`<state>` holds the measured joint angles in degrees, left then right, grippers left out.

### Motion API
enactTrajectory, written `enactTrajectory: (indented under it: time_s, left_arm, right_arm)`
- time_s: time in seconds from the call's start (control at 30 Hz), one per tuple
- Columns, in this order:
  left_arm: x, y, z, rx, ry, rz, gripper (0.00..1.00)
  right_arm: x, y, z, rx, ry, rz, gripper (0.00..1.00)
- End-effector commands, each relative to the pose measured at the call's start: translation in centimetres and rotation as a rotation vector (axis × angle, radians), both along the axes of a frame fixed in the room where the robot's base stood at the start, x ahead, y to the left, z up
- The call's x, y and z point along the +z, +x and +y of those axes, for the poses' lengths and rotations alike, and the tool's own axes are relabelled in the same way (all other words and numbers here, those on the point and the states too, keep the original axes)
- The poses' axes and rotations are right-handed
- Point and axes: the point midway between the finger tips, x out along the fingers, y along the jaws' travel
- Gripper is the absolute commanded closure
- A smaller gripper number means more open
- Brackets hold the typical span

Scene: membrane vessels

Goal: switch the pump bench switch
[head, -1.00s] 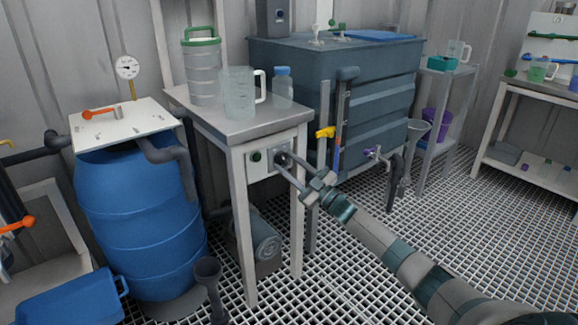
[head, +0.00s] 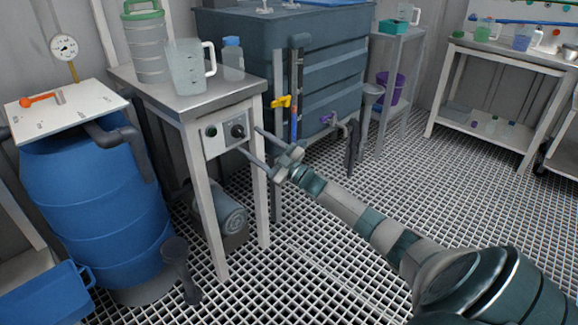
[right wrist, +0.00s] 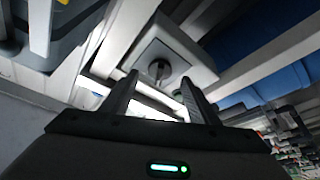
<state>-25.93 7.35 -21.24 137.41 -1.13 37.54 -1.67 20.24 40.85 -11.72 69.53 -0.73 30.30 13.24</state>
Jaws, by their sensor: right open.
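The pump bench switch (head: 238,130) is a dark round knob on a pale control box (head: 224,141) under the front of the steel-topped bench (head: 190,97). A green button (head: 211,131) sits left of it. My right gripper (head: 250,140) is open and empty, its two fingers pointing at the box just right of the knob. In the right wrist view the switch (right wrist: 159,69) shows between and beyond the open fingers of the gripper (right wrist: 160,77), on a grey plate. No contact is visible. Its exact setting is too small to read. My left gripper is not in view.
A jug (head: 190,70), a bottle (head: 232,60) and a ribbed canister (head: 146,42) stand on the bench. A blue barrel (head: 95,205) is at left. A tank (head: 330,60) with a yellow-handled valve (head: 281,101) stands behind. The bench leg (head: 260,205) is close to my gripper.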

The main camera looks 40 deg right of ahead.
Motion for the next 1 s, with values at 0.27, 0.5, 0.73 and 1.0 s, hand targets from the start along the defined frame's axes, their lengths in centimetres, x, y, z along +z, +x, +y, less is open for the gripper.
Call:
enactTrajectory:
  time_s: [0.27,0.5,0.73,1.0]
  left_arm:
    - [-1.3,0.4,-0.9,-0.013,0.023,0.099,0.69]
    - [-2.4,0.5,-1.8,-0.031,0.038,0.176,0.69]
    - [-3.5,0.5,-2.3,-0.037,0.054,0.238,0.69]
    - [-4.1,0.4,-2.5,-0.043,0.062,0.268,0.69]
  right_arm:
    - [-1.6,-4.3,-1.3,-0.001,-0.002,0.004,0.45]
    - [-2.9,-8.0,-2.4,0.0,-0.002,0.003,0.45]
    - [-4.1,-11.1,-3.3,-0.001,-0.002,0.003,0.45]
    - [-4.6,-12.6,-3.8,-0.001,-0.001,0.001,0.45]
